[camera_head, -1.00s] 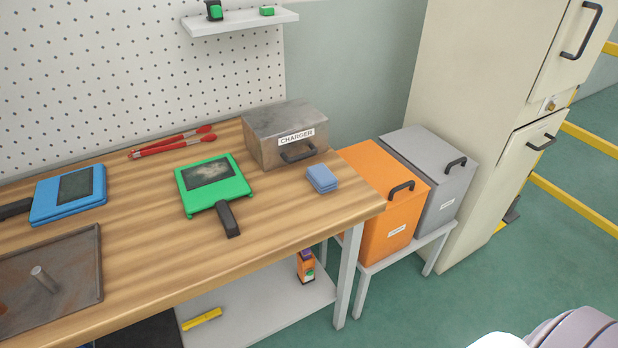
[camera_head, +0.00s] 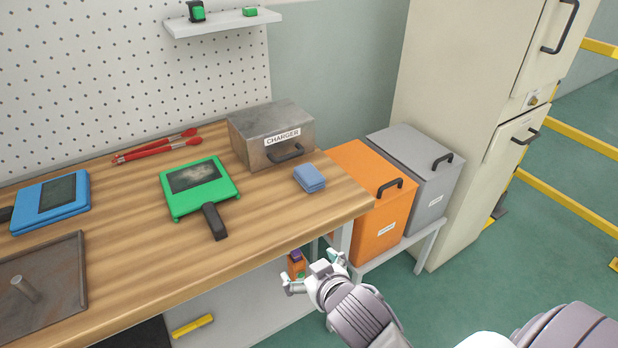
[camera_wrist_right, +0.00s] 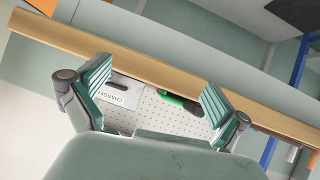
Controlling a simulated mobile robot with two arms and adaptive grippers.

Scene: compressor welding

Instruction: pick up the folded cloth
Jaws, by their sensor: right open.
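The folded cloth (camera_head: 309,178) is a small blue stack lying on the wooden workbench near its right end, in front of the metal box marked CHARGER. My right gripper (camera_head: 313,270) is in front of the bench, below and apart from the cloth, with its fingers spread and nothing between them. In the right wrist view the open fingers (camera_wrist_right: 155,95) frame the bench edge, and I cannot make out the cloth there. My left gripper is not in view.
The CHARGER box (camera_head: 272,136) stands behind the cloth. A green device (camera_head: 200,188) with a black handle lies to its left. The bench's front edge (camera_head: 255,262) lies between gripper and cloth. Orange (camera_head: 372,226) and grey (camera_head: 425,190) bins stand right of the bench.

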